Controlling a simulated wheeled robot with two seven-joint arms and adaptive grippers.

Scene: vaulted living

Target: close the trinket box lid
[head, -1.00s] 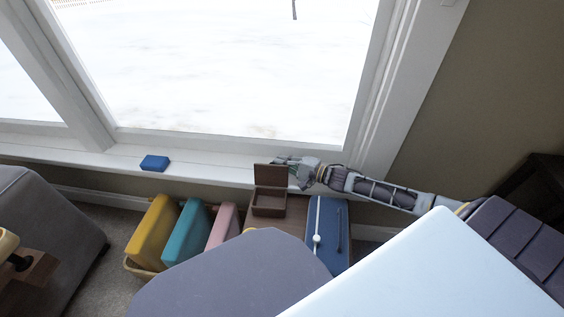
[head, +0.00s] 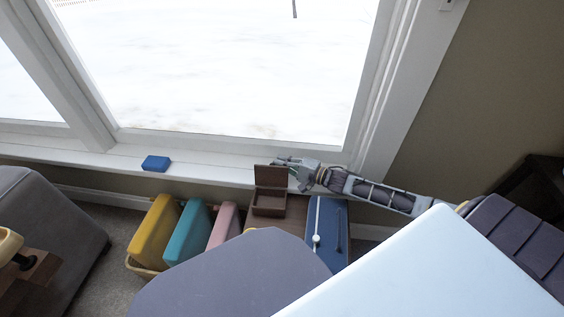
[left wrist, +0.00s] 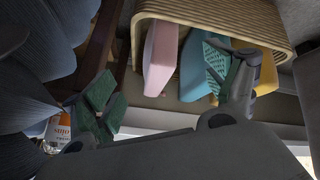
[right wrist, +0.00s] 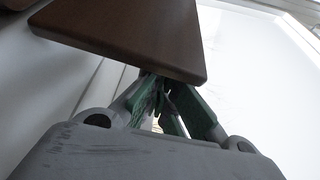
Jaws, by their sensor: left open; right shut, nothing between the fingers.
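The brown trinket box (head: 268,209) stands on a brown surface below the window sill. Its lid (head: 271,176) is raised, standing roughly upright at the back of the box. My right gripper (head: 279,162) is at the top of the lid, on the window side. In the right wrist view the shut, empty fingers (right wrist: 165,100) are close to the edge of the brown lid (right wrist: 130,32); I cannot tell if they touch. My left gripper (left wrist: 170,98) is open and empty, near the basket. It is hidden in the head view.
A basket (head: 146,269) holds yellow, teal and pink items left of the box. A blue case (head: 327,232) lies right of the box. A blue block (head: 156,163) sits on the window sill (head: 205,172). The window is behind the lid.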

